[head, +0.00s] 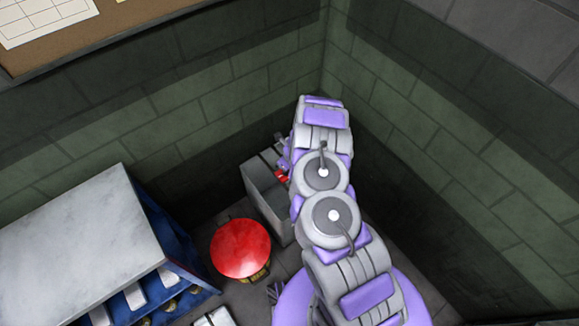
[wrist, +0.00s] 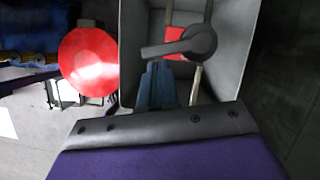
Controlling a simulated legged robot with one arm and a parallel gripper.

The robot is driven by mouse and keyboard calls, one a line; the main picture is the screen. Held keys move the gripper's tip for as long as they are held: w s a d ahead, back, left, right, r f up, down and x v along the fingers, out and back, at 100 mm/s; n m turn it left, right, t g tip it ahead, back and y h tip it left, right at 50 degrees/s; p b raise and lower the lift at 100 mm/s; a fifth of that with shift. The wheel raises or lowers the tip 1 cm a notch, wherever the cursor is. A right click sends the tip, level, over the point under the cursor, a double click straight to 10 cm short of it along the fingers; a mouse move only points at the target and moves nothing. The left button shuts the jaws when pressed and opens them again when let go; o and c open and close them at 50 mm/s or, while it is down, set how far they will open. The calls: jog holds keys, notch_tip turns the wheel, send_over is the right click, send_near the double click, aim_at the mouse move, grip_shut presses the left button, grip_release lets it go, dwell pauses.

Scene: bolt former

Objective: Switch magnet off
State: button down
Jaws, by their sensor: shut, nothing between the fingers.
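A grey box-like unit (head: 268,195) stands near the wall corner, beside my arm. In the wrist view the same grey unit (wrist: 137,30) has a dark lever with a round hub (wrist: 185,45) in front of a red patch (wrist: 173,42). The lever points left from its hub. My gripper (wrist: 157,66) is shut and empty, its blue fingertips just below the lever's free end. I cannot tell whether they touch it. In the head view my arm mostly hides the gripper and the lever.
A round red-topped stool (head: 240,248) stands left of the unit; it also shows in the wrist view (wrist: 88,62). A blue rack with a pale top (head: 80,240) fills the lower left. Green brick walls (head: 440,150) close in behind and right. A corkboard (head: 60,40) hangs upper left.

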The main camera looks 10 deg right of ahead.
jog(key=shift+w+d, duration=0.15)
jog(key=shift+d, duration=0.1)
jog(key=shift+w+p, duration=0.1)
jog(key=shift+p, duration=0.2)
jog(key=shift+w+d+p, duration=0.15)
jog(key=shift+w+p, duration=0.3)
jog(key=shift+p, duration=0.35)
jog(key=shift+d+f, duration=0.1)
jog(key=shift+d, duration=0.1)
